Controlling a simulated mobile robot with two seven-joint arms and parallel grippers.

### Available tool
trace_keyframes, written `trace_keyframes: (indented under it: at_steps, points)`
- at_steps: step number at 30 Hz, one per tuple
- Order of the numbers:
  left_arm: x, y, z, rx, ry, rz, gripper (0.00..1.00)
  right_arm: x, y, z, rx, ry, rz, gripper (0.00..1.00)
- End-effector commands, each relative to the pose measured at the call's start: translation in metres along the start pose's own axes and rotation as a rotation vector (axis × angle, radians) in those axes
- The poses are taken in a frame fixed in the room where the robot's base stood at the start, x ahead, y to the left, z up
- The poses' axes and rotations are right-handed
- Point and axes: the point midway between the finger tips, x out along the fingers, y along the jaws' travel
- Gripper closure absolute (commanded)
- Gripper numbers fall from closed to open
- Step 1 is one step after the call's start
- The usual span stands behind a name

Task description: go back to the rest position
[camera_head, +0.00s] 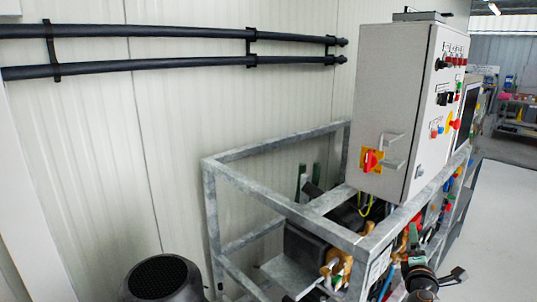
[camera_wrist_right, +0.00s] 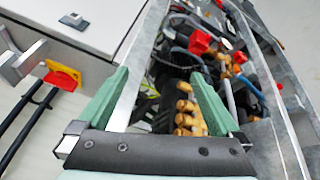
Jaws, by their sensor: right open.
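My right gripper (camera_wrist_right: 158,100) shows in the wrist view, its two green tapered fingers wide apart with nothing clamped between them. A metal frame beam and brass pump fittings (camera_wrist_right: 186,112) appear in the gap between the fingers; I cannot tell how near they are. My left gripper is not in either view.
A galvanized frame (camera_head: 270,198) holds the pumps, with a grey control cabinet (camera_head: 392,105) on top. A red-yellow switch (camera_head: 371,160) sticks out of its side. Black pipes (camera_head: 150,64) run along the wall. A dark mesh dome (camera_head: 160,277) stands bottom left.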

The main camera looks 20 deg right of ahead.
Motion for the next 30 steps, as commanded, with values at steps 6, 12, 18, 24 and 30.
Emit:
trace_keyframes:
  at_steps: [6, 12, 18, 24, 30]
  points:
    - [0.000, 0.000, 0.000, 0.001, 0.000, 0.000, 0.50, -0.086, -0.117, -0.070, 0.179, 0.341, -0.315, 0.00]
    - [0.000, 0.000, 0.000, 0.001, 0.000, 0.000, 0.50, -0.184, -0.187, -0.104, 0.381, 0.543, -0.611, 0.00]
    - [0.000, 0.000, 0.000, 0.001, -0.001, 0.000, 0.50, -0.274, -0.223, -0.117, 0.576, 0.647, -0.870, 0.00]
    - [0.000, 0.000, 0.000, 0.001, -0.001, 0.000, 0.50, -0.320, -0.232, -0.139, 0.767, 0.629, -0.978, 0.00]
    - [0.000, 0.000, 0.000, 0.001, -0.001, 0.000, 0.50, -0.360, -0.233, -0.172, 0.967, 0.572, -1.050, 0.00]
